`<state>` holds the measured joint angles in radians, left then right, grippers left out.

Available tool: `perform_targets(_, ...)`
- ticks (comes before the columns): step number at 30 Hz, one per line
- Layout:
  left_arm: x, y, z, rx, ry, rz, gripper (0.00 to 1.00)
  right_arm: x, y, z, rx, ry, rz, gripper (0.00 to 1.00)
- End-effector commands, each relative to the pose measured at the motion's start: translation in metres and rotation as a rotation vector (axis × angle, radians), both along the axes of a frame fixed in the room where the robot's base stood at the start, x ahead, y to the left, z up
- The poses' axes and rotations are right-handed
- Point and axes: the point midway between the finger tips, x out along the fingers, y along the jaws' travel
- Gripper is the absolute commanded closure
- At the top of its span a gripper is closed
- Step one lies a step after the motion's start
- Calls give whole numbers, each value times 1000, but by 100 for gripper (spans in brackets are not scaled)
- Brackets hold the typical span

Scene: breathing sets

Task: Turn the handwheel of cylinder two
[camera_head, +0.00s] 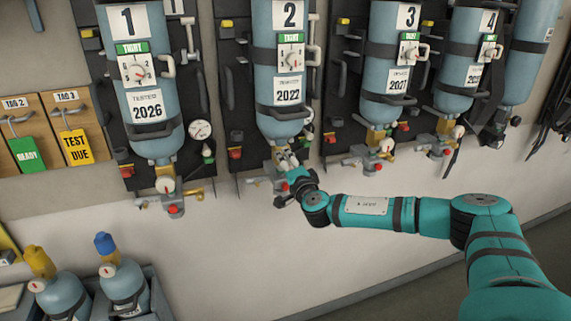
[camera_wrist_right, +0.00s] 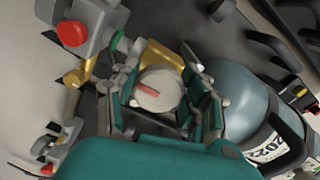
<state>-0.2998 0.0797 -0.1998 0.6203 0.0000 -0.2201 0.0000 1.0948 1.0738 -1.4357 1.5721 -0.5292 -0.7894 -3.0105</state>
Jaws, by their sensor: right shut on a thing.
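Cylinder two (camera_head: 279,75) hangs upside down on its dark backplate, with a "2" label, a green "TIGHT" tag and a "2022" label. Its handwheel (camera_wrist_right: 159,92) shows in the right wrist view as a pale round knob with a red mark, between the fingers. My right gripper (camera_head: 291,172) is at the valve below cylinder two. In the right wrist view my right gripper (camera_wrist_right: 160,100) is shut on the handwheel, one finger on each side. The brass valve body (camera_wrist_right: 160,58) lies just beyond it. My left gripper is not in view.
Cylinder one (camera_head: 150,75) hangs to the left and cylinder three (camera_head: 393,75) to the right, each with a valve below. Tag boards (camera_head: 45,105) are on the left wall. Two small cylinders stand in a grey crate (camera_head: 160,300) at lower left. The wall below the valves is bare.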

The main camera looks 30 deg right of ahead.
Motion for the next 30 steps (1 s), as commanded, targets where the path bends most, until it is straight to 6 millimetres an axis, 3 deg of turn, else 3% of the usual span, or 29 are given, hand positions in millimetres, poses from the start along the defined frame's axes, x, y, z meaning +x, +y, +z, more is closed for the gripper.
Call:
perform_targets(4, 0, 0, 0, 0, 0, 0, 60, -1, -1, -3, -1, 5, -1, 88)
perform_targets(5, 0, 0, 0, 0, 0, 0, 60, -1, -1, -3, 0, 5, -1, 53)
perform_targets(10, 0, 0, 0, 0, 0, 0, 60, 0, -1, -2, 1, 3, -1, 31)
perform_targets(20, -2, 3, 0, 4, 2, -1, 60, -3, 1, 0, 0, 1, 1, 31)
perform_targets(23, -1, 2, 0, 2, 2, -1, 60, -14, 3, -1, 0, 1, 1, 31)
perform_targets(30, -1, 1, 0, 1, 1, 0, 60, -64, 14, -2, 1, 4, 1, 31)
